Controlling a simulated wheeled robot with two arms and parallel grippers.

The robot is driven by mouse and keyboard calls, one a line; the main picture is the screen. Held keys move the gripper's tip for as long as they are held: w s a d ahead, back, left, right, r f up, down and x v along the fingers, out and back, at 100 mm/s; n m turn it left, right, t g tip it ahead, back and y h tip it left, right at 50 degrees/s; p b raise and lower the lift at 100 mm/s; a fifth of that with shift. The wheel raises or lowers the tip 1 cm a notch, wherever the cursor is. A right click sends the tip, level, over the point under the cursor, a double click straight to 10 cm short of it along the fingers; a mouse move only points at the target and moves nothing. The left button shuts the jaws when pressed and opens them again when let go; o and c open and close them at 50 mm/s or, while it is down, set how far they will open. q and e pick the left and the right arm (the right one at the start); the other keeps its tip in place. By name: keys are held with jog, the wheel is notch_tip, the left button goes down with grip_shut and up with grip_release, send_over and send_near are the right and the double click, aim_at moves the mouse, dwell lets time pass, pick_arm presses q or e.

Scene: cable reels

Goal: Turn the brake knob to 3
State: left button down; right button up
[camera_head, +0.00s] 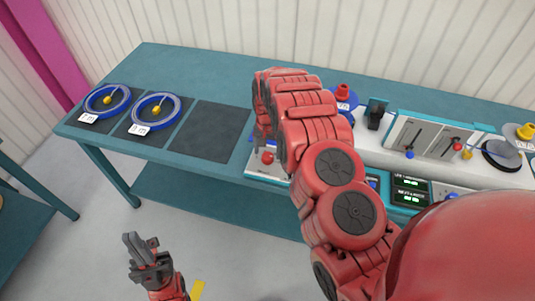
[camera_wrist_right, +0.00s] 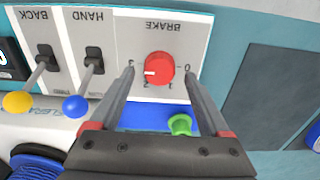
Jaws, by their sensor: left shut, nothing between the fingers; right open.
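The brake knob (camera_wrist_right: 160,67) is a round red dial on a white panel (camera_wrist_right: 200,30) in the right wrist view, with 0, 1, 2 and 3 around it. Its white mark points left in that picture, toward the 3 side; the exact setting is hard to tell. My right gripper (camera_wrist_right: 160,76) is open, with one finger on each side of the knob and a gap to both. In the head view the knob (camera_head: 268,157) shows left of my right arm, which hides much of the panel. My left gripper (camera_head: 138,244) is shut and empty, low in front of the table.
Levers with a yellow ball (camera_wrist_right: 18,103) and a blue ball (camera_wrist_right: 76,105) stand beside the brake panel. A green knob (camera_wrist_right: 180,125) is close to the right finger. Two blue reels (camera_head: 107,100) (camera_head: 155,113) lie on the table's left; a dark mat (camera_head: 212,131) is empty.

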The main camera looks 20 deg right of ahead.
aim_at(267, 155)
notch_tip(267, 155, up, 3)
jog(key=shift+r+b, duration=0.15)
jog(key=shift+b, duration=0.15)
notch_tip(267, 155, up, 12)
jog(key=p, duration=1.1)
jog(key=shift+r, duration=0.2)
